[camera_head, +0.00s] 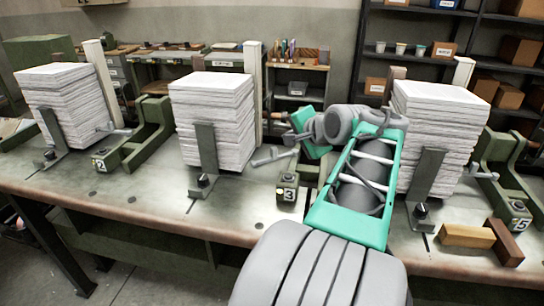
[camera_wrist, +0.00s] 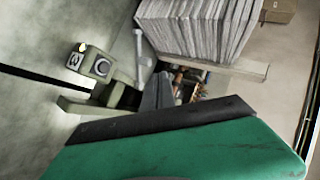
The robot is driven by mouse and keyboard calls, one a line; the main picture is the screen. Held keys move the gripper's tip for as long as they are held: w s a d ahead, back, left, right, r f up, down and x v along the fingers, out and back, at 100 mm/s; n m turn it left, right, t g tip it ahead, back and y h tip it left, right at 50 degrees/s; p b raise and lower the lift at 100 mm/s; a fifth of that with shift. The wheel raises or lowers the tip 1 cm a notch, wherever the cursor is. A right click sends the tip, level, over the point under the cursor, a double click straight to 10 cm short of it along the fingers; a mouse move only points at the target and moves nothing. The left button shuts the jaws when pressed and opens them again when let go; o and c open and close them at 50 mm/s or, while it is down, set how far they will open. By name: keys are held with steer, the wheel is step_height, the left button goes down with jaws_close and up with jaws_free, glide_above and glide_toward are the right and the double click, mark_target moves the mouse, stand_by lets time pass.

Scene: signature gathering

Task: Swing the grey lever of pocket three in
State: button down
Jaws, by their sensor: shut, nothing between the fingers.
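The pocket three block, a green-grey fixture with a "3" plate (camera_head: 288,194), stands at the table's front, right of the middle paper stack (camera_head: 212,120). Its grey lever (camera_head: 272,156) points left, its end close to the stack; I cannot tell whether they touch. In the wrist view the "3" block (camera_wrist: 98,66) lies at the left, and the light grey lever (camera_wrist: 142,48) stands beside the stack (camera_wrist: 198,28). My gripper (camera_head: 294,138) is shut and empty, above and behind the lever's pivot side. Its dark grey fingertips (camera_wrist: 158,92) show beside the block; my arm hides part of the fixture.
Paper stacks also stand at left (camera_head: 65,105) and right (camera_head: 435,125), with upright brackets before them. A pocket marked 2 (camera_head: 100,164) is at left. Wooden blocks (camera_head: 480,237) lie at the front right. The table's front strip is mostly clear.

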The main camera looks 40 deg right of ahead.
mark_target(273, 153)
steer(key=s+f+m+g, duration=0.2)
steer(key=f+m, duration=0.1)
steer(key=shift+s+y, duration=0.3)
steer(key=shift+s, duration=0.1)
steer(key=x, duration=1)
steer(key=shift+w+a+p, duration=0.1)
steer(key=shift+w+p, duration=0.05)
steer(key=shift+p, duration=0.2)
steer(key=w, duration=0.1)
steer(key=w+d+p, duration=0.1)
steer(key=shift+w, duration=0.35)
steer(key=shift+w+d, duration=0.1)
steer(key=shift+w, duration=0.45)
